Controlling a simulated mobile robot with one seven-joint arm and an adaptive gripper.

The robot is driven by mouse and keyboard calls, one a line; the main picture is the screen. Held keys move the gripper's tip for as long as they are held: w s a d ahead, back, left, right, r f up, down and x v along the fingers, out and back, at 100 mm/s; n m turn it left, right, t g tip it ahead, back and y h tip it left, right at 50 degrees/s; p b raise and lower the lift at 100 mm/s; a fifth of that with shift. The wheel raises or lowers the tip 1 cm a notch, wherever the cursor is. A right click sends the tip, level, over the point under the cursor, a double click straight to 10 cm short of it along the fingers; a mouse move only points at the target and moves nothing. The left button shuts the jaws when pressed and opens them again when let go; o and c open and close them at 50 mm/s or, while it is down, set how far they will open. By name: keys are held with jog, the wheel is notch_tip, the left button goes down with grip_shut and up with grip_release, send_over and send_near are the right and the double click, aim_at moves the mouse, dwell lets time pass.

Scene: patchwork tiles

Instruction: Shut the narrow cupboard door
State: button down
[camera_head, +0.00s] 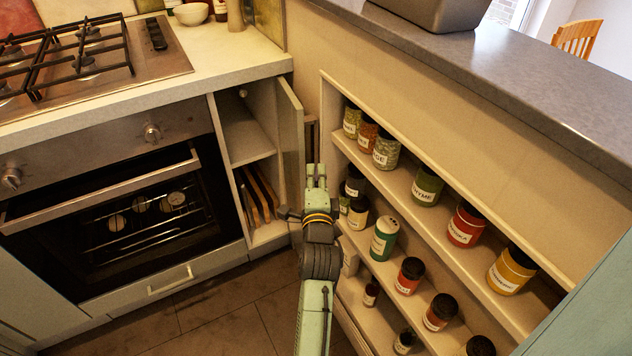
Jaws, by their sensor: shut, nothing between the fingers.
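The narrow cupboard door (291,140) stands open at the right side of the narrow cupboard (240,135), swung outward beside the spice shelves. Inside the cupboard are a shelf and some upright boards (262,190) below it. My gripper (316,170) is shut and empty, just right of the door's outer face. Whether it touches the door I cannot tell. My arm comes up from the bottom of the view and covers part of the floor and shelves. The door's lower part is partly hidden near my gripper.
An oven (120,215) with a bar handle and a gas hob (90,55) are on the left. Spice shelves (440,235) with several jars stand close on the right, below a grey counter (520,85). Tiled floor (215,310) is clear in front.

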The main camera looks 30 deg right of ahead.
aim_at(315, 157)
jog(key=shift+x, duration=1.7)
jog(key=shift+a, duration=0.1)
